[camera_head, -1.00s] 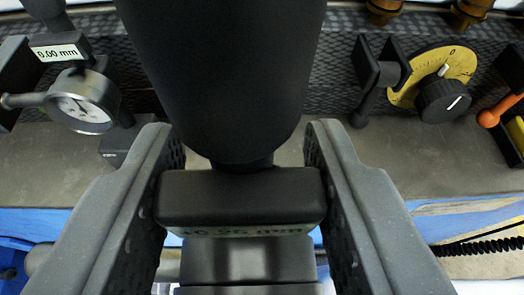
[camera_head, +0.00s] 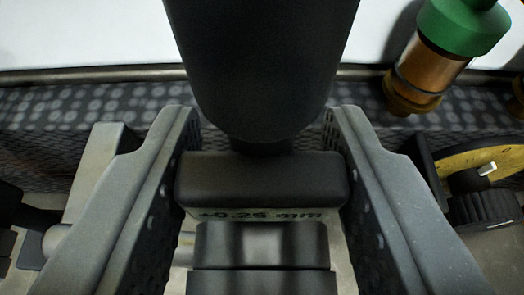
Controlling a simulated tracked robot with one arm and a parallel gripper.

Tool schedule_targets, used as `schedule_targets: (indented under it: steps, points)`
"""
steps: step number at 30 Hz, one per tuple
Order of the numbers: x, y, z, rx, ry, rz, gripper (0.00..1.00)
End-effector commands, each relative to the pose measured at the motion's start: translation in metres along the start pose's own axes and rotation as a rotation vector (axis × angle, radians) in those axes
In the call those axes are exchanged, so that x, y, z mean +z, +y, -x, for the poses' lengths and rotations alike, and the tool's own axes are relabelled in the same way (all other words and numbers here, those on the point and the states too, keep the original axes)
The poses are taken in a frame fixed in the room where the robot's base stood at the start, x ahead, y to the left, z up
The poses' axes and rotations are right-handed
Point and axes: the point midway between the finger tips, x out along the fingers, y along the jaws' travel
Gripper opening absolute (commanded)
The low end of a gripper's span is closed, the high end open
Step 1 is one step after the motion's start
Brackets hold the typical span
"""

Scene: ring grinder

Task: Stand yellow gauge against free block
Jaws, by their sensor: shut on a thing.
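My gripper (camera_head: 262,165) is shut on a black block (camera_head: 262,182) marked "+0.25 mm", with a finger on each side of it. A thick black cylinder (camera_head: 262,70) rises from this block and hides much of the middle. A dark stepped part (camera_head: 262,245) shows below the block, between the fingers; I cannot tell whether it is joined to it. A yellow dial (camera_head: 485,158) with a black knob (camera_head: 484,208) is at the right edge, partly cut off. I cannot tell which thing is the yellow gauge or the free block.
An amber fitting with a green cap (camera_head: 462,25) stands at the upper right. A dotted dark strip (camera_head: 80,115) runs across the back, with a pale surface (camera_head: 80,30) beyond. A grey block (camera_head: 95,165) is left of my left finger, with dark parts at the lower left.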

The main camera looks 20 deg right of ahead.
Motion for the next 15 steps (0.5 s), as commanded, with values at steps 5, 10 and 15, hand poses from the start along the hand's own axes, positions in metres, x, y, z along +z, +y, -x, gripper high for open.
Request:
schedule_targets:
  steps: [5, 10, 15]
  points:
    - [-0.002, 0.000, -0.004, -0.003, 0.005, 0.000, 0.00]
    - [0.011, 0.000, -0.009, -0.003, 0.002, 0.000, 0.00]
    - [0.026, -0.001, -0.016, -0.005, 0.004, -0.001, 0.00]
